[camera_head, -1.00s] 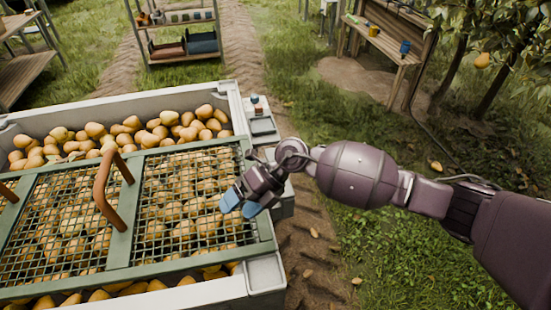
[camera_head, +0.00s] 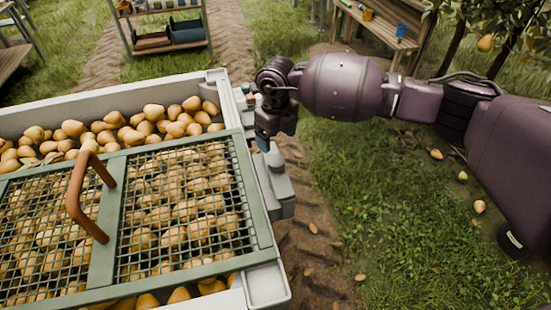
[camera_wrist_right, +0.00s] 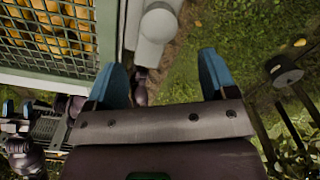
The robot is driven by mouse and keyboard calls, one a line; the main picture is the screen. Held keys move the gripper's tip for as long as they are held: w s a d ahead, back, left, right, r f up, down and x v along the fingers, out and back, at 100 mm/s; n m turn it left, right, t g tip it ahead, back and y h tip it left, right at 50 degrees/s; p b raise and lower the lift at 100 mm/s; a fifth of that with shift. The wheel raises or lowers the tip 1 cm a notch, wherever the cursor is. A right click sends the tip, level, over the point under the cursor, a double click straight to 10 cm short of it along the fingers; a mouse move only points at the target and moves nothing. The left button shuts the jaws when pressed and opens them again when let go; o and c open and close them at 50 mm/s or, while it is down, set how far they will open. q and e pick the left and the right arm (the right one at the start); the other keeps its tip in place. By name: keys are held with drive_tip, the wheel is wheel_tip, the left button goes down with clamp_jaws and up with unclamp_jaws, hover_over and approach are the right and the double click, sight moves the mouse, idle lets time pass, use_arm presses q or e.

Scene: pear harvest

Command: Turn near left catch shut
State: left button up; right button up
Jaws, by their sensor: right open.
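A green mesh lid (camera_head: 246,190) with an orange-brown handle (camera_head: 75,200) lies over the pears in a pale grey bin (camera_head: 268,285). A grey catch-like fitting (camera_head: 280,188) sits outside the bin's right wall; it also shows in the right wrist view (camera_wrist_right: 155,30). I cannot tell whether it is the near left catch, or whether it is shut. My right gripper (camera_head: 266,142) points down just above and beyond this fitting. In the wrist view its blue fingers (camera_wrist_right: 162,78) are apart, with nothing gripped. Blue-tipped parts (camera_wrist_right: 18,108) at lower left look like my left gripper.
Pears (camera_head: 130,130) fill the bin beside the lid. Shelves (camera_head: 165,35) stand at the back and a wooden bench (camera_head: 375,30) at the back right. Grass and a dirt track right of the bin are mostly clear, with a few fallen pears.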

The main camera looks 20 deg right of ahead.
sight(276, 159)
wheel_tip(276, 159, down, 8)
drive_tip(key=shift+b, duration=1.05)
drive_tip(key=shift+f, duration=0.5)
use_arm(q)
drive_tip(key=shift+w+d+m, duration=0.35)
drive_tip(key=shift+w+m, duration=0.05)
drive_tip(key=shift+w, duration=0.3)
